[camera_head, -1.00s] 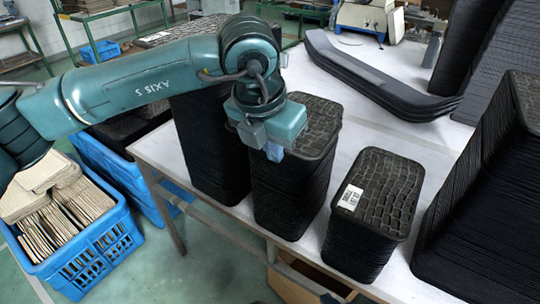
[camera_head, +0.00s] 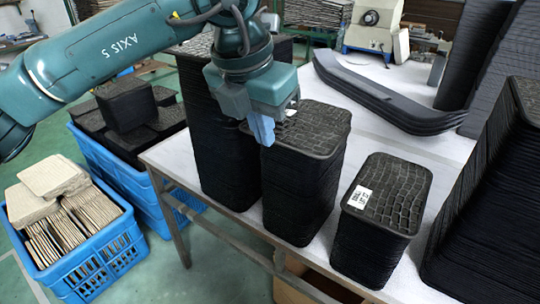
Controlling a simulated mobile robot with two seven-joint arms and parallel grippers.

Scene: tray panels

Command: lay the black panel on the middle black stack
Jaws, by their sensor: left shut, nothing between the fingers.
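The middle black stack (camera_head: 300,190) stands on the white table, with a textured black panel (camera_head: 318,129) lying flat as its top layer. A bit of a white label shows on that panel beside my gripper. My left gripper (camera_head: 263,132) is shut and empty. Its blue fingers point down at the left edge of the middle stack's top; I cannot tell whether they touch it. I see no panel in the gripper, and cannot tell one loose black panel from those on the stacks. My right gripper is not in view.
A taller black stack (camera_head: 215,140) stands to the left, partly behind my arm. A shorter stack (camera_head: 385,205) with a white label stands to the right. Curved black parts (camera_head: 385,95) lie behind. Blue crates (camera_head: 105,265) stand left of the table (camera_head: 165,157).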

